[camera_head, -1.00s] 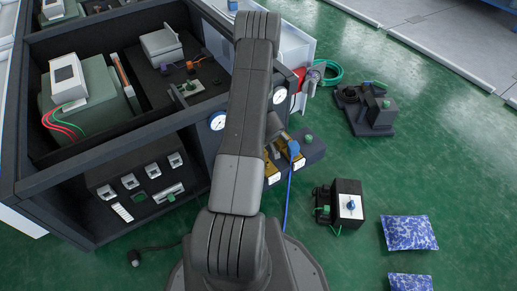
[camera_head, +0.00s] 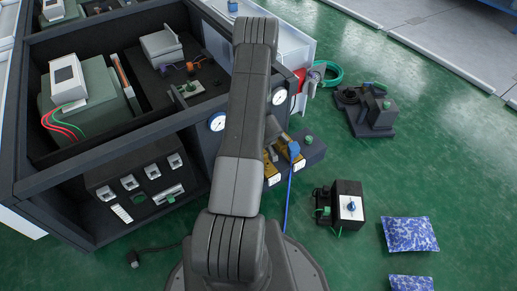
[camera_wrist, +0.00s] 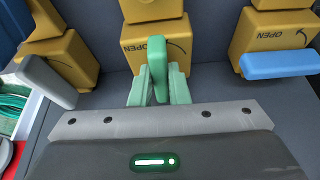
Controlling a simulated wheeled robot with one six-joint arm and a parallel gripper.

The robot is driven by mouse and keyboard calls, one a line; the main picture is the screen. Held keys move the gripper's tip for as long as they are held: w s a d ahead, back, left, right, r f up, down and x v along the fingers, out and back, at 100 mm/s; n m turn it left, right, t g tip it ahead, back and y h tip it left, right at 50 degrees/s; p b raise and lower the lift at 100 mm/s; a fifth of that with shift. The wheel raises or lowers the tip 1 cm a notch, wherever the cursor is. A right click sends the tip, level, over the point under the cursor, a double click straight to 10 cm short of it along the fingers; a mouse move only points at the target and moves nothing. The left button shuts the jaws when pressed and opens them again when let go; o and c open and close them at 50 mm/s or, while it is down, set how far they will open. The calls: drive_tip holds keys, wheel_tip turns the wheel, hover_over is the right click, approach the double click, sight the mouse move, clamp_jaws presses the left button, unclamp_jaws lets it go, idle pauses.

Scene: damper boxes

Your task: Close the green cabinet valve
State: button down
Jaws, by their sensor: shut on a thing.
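In the wrist view, the green valve's lever (camera_wrist: 159,75) stands in front of a yellow valve body (camera_wrist: 142,50) marked OPEN with a curved arrow. My gripper (camera_wrist: 157,88) has its pale green fingers on both sides of this lever and is shut on it. In the head view, my arm hides the gripper and the green lever; part of the yellow valves (camera_head: 271,168) shows beside the arm.
A blue lever (camera_wrist: 280,65) is close on the right, on another yellow OPEN valve. A grey lever (camera_wrist: 46,80) slants close on the left. Gauges (camera_head: 217,122) are on the cabinet front. A black box with a blue knob (camera_head: 348,204) stands on the green floor.

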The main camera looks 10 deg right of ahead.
drive_tip(key=shift+a+m+h+b, duration=0.15)
drive_tip(key=shift+m+h+b, duration=0.25)
drive_tip(key=shift+m+b, duration=0.55)
drive_tip(key=shift+a+r+m+h+p, duration=0.15)
drive_tip(key=shift+m+h+p, duration=0.25)
drive_tip(key=shift+m+p, duration=0.6)
drive_tip(key=m+p, duration=0.2)
drive_tip(key=p, duration=0.1)
drive_tip(key=shift+r+h, duration=0.2)
drive_tip(key=shift+h, duration=0.1)
drive_tip(key=m+h+p, duration=0.1)
drive_tip(key=m+p, duration=0.2)
drive_tip(key=p, duration=0.8)
drive_tip(key=shift+a, duration=0.15)
drive_tip(key=shift+w+f+m+h+p, duration=0.1)
drive_tip(key=shift+f+m+h+p, duration=0.15)
drive_tip(key=shift+m+p, duration=0.6)
drive_tip(key=shift+a+m+g+h, duration=0.1)
drive_tip(key=shift+m+g+h, duration=0.3)
drive_tip(key=shift+m, duration=0.2)
drive_tip(key=c, duration=1.4)
unclamp_jaws()
